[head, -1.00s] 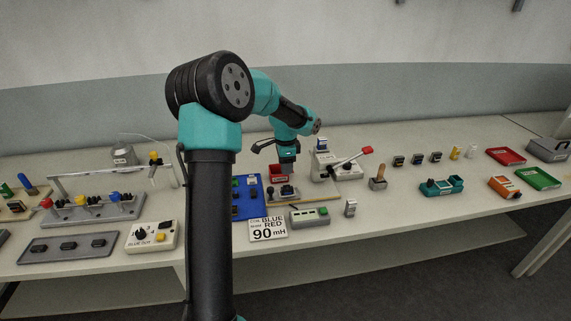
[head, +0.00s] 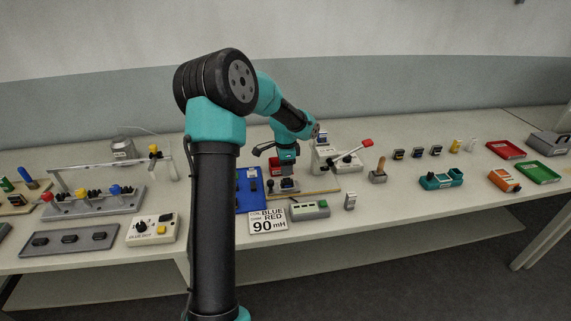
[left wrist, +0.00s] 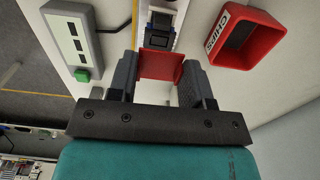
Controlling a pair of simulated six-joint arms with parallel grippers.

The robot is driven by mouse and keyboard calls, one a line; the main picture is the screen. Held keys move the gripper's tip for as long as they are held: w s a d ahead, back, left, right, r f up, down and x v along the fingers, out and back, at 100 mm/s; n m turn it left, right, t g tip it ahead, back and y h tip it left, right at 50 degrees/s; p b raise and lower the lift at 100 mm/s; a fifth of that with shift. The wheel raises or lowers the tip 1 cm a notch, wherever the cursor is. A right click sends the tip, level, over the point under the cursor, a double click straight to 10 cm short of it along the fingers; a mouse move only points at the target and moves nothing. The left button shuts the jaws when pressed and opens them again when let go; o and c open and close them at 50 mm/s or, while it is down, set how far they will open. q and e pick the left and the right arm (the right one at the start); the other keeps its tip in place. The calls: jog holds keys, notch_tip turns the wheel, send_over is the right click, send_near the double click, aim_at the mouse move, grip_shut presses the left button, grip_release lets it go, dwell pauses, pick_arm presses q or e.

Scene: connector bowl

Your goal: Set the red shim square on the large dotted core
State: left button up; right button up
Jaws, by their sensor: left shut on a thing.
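My left gripper (left wrist: 160,80) is shut on the red shim (left wrist: 160,66), a thin red plate between its two fingers in the left wrist view. Just beyond the shim is a dark block with blue parts (left wrist: 158,36) on a pale fixture. It may be the core, but I cannot make out dots on it. I cannot tell whether shim and block touch. In the head view the left gripper (head: 284,168) hangs just above and behind this small fixture (head: 289,184). My right gripper is in neither view.
A grey box with a green button (left wrist: 70,38) is at left. A card reading 90 mH (head: 268,222) lies in front.

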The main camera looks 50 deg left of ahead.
pick_arm(q)
jog(key=shift+f, duration=2.15)
jog(key=o, duration=1)
jog(key=shift+c, duration=0.2)
jog(key=shift+r, duration=0.1)
notch_tip(320, 180, up, 17)
